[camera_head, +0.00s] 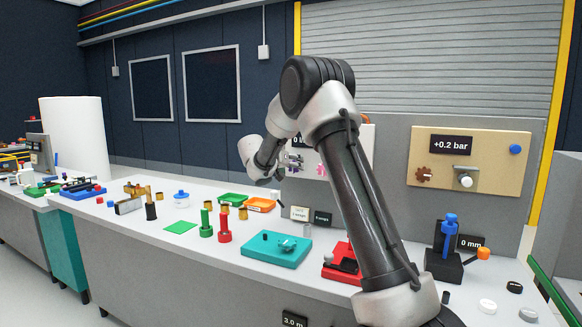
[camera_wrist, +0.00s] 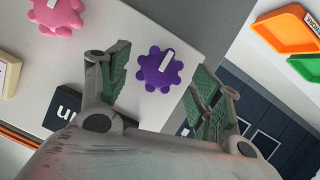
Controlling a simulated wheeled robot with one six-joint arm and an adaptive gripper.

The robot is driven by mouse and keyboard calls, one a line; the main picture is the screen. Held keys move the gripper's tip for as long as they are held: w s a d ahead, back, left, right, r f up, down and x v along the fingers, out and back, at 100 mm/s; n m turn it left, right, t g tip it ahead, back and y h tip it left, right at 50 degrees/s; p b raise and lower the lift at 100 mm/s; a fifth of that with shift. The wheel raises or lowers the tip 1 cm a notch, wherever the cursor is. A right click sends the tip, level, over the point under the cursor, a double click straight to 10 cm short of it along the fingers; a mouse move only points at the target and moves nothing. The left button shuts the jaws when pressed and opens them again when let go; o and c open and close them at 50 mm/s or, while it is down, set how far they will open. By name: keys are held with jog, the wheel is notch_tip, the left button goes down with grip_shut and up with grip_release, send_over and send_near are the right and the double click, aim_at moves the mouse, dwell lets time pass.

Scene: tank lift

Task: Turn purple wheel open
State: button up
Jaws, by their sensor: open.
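The purple wheel (camera_wrist: 160,70) is a scalloped knob with a white pointer mark, mounted on a white panel (camera_wrist: 112,20). In the wrist view it shows between the two green-padded fingers of my gripper (camera_wrist: 160,68). The fingers are spread apart, one on each side, and I see no contact with the wheel. How far the fingertips are from it in depth I cannot tell. In the head view my gripper (camera_head: 291,160) is at the panel's left part, and I cannot make out the purple wheel clearly there.
A pink wheel (camera_wrist: 57,17) is on the same panel; it also shows in the head view (camera_head: 321,170). A dark display (camera_wrist: 66,108) sits near the purple wheel. Orange (camera_wrist: 285,32) and green trays lie nearby. The bench below holds a teal block (camera_head: 276,250) and colored parts.

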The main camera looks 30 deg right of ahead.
jog(key=shift+w+d, duration=0.1)
jog(key=shift+d, duration=0.2)
jog(key=c, duration=1)
jog(key=shift+f, duration=0.1)
jog(key=shift+w+a+f+n+g+h, duration=0.1)
jog(key=shift+f+n+g+h, duration=0.2)
jog(key=shift+n+h, duration=1.45)
jog(key=shift+w+a+f+n+g+h, duration=0.15)
jog(key=shift+n+g+h, duration=0.25)
jog(key=shift+n, duration=2.65)
jog(key=shift+w+f+n+g+h, duration=0.1)
jog(key=shift+f+n+g+h, duration=0.15)
jog(key=shift+n+h, duration=1.55)
jog(key=shift+n+y, duration=0.55)
jog(key=shift+n, duration=0.15)
